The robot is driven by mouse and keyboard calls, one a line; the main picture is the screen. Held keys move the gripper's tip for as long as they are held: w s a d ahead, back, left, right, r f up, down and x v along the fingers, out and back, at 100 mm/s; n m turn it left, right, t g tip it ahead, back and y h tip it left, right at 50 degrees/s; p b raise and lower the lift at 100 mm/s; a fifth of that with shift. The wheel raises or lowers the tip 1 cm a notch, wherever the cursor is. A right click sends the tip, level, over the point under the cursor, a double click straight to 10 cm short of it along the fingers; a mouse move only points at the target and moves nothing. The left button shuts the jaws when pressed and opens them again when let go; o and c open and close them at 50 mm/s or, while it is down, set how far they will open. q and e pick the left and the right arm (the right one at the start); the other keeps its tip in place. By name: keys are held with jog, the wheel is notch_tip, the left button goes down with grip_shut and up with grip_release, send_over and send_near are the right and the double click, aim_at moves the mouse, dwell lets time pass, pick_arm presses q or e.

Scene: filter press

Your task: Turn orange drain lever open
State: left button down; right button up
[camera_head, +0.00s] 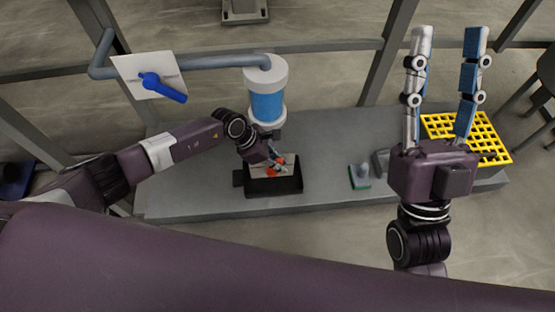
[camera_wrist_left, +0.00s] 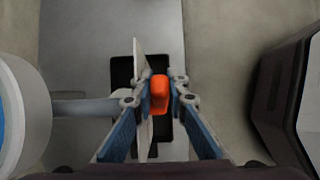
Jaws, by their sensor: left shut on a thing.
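The orange drain lever (camera_wrist_left: 159,92) sits between the two fingertips of my left gripper (camera_wrist_left: 160,100) in the left wrist view, with the fingers closed on its sides. In the head view my left gripper (camera_head: 274,164) reaches down to the lever (camera_head: 281,160), which is mostly hidden by the fingers. The lever is above a black tray (camera_head: 275,191) below the filter housing (camera_head: 267,105). My right gripper (camera_head: 448,45) is open and empty, its fingers pointing up and well apart at the right.
A blue valve handle (camera_head: 163,88) on a white plate (camera_head: 133,68) is at the upper left, by a grey pipe (camera_head: 205,62). A small green-based object (camera_head: 359,180) stands on the grey platform (camera_head: 330,150). A yellow grating (camera_head: 490,150) lies at its right end.

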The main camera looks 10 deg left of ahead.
pick_arm(q)
jog(key=shift+w+d+f+g+y+p, duration=0.15)
jog(key=shift+d+y+p, duration=0.2)
jog(key=shift+y, duration=0.2)
jog(key=shift+w+d+f+g+y+p, duration=0.1)
jog(key=shift+d+g+y+p, duration=0.1)
jog(key=shift+y+p, duration=0.3)
jog(key=shift+d+f+y, duration=0.1)
jog(key=shift+y, duration=0.25)
pick_arm(e)
jog(key=w+f+g+h, duration=0.2)
jog(key=w+f+g, duration=0.3)
jog(key=w+f, duration=0.25)
pick_arm(q)
jog(key=shift+w+d+f+g+y+b, duration=0.1)
jog(key=shift+d+f+g+y+b, duration=0.25)
jog(key=shift+y, duration=0.4)
jog(key=shift+w+d+f+g+y+b, duration=0.15)
jog(key=shift+f+y+b, duration=0.15)
jog(key=shift+y+b, duration=0.35)
pick_arm(e)
jog(key=s+r+t+y, duration=0.1)
jog(key=s+r+t, duration=0.3)
jog(key=s+r, duration=0.2)
jog(key=shift+a+r+y, duration=0.15)
jog(key=shift+r+y, duration=0.1)
jog(key=shift+y, duration=0.15)
pick_arm(q)
jog(key=shift+s, duration=0.1)
